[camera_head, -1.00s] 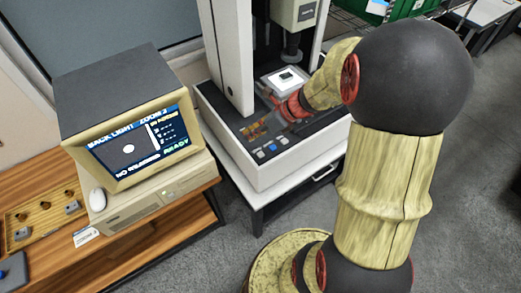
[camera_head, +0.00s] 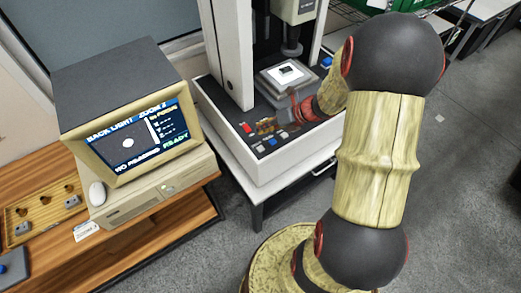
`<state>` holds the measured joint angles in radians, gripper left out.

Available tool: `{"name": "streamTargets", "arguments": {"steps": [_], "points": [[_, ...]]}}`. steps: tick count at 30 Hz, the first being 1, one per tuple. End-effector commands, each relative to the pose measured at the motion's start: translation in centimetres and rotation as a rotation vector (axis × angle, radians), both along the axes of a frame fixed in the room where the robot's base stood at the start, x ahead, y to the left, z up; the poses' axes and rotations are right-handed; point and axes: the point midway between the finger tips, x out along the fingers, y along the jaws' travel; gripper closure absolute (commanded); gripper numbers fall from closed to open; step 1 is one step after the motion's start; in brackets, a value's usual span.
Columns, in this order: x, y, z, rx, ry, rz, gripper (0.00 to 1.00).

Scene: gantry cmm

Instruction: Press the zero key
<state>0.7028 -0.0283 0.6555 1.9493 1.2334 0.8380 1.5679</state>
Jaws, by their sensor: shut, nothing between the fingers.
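The measuring machine (camera_head: 262,172) has a dark control panel at its front left corner. On the panel are small keys: a red key (camera_head: 246,128), a blue key (camera_head: 272,141) and a pale key (camera_head: 259,149). Their labels are too small to read, so I cannot tell which is the zero key. The monitor screen (camera_head: 135,140) shows "BACK LIGHT" at the top and green "READY" at the bottom.
A small dark part (camera_head: 289,70) lies on the machine's bright stage, behind my gripper. The machine's pale column (camera_head: 228,50) stands left of the stage.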

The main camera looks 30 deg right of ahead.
Motion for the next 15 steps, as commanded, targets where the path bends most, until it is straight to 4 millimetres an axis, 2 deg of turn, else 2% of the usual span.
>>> {"name": "streamTargets", "arguments": {"steps": [1,15], "points": [[0.0,0.0,-1.0,0.000,0.000,0.000,1.00],[0.0,0.0,-6.2,0.001,0.001,0.001,1.00]]}}
